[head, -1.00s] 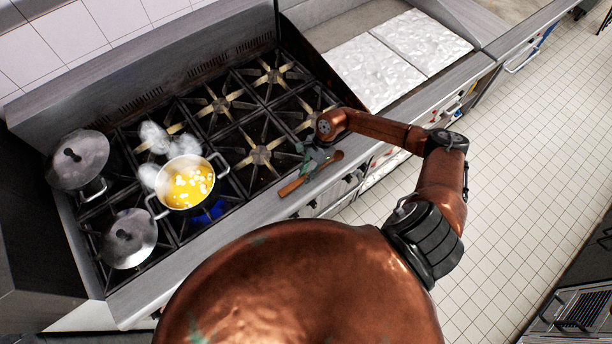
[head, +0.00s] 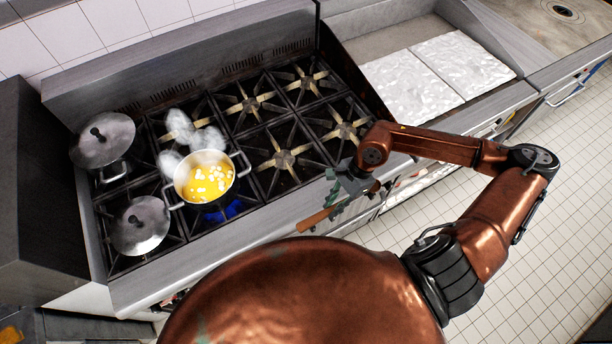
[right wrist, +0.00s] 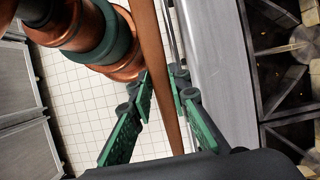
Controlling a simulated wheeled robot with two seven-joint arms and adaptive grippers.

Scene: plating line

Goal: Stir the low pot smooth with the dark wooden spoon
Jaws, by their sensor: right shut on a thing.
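The low pot (head: 234,186) is a steel pot with two side handles on a front burner in the head view. It holds yellow contents with several white lumps, and its inside shows no spoon. My right gripper (head: 347,190) is right of the pot, by the stove's front edge, shut on the dark wooden spoon (head: 318,219). In the right wrist view the spoon's brown shaft (right wrist: 161,70) runs between the green fingers of the gripper (right wrist: 163,88). Which end of the spoon is the bowl is hard to tell. My left gripper is out of view.
A foil-like covered counter (head: 440,75) is further right.

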